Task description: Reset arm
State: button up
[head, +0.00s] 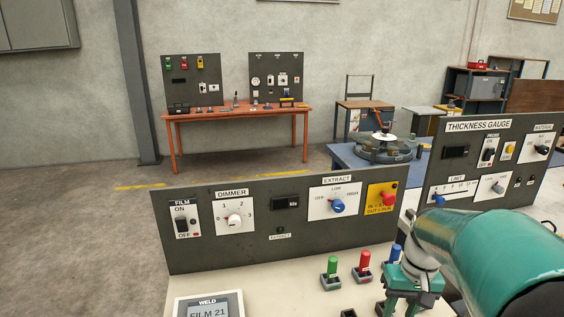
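My arm comes in from the right edge, a teal and white link bent down over the bench. My gripper (408,300) is at the lower right, pointing down, with its lower end close to the bottom edge of the picture. Its fingertips are not clear, so I cannot tell whether it is open or shut, or whether it holds anything. A blue handle (396,252) shows right behind it; I cannot tell if they touch. A red handle (364,261) and a green handle (332,266) stand upright to its left.
The pale bench (250,283) carries a dark control panel (262,245) behind the handles. A thickness gauge panel (470,180) stands at the right. An orange table (240,113) is far back. Open floor lies at left.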

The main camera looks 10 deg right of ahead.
jog(key=s+a+r+n+t, duration=0.1)
jog(key=s+a+r+t, duration=0.2)
jog(key=a, duration=0.6)
jog(key=s+a+r+n+t+h, duration=0.1)
jog(key=s+a+r, duration=0.3)
jog(key=a, duration=0.4)
jog(key=shift+s+a+r+n+t, duration=0.2)
jog(key=shift+a+r+n+t, duration=0.15)
jog(key=shift+r+t, duration=0.45)
jog(key=shift+f, duration=0.15)
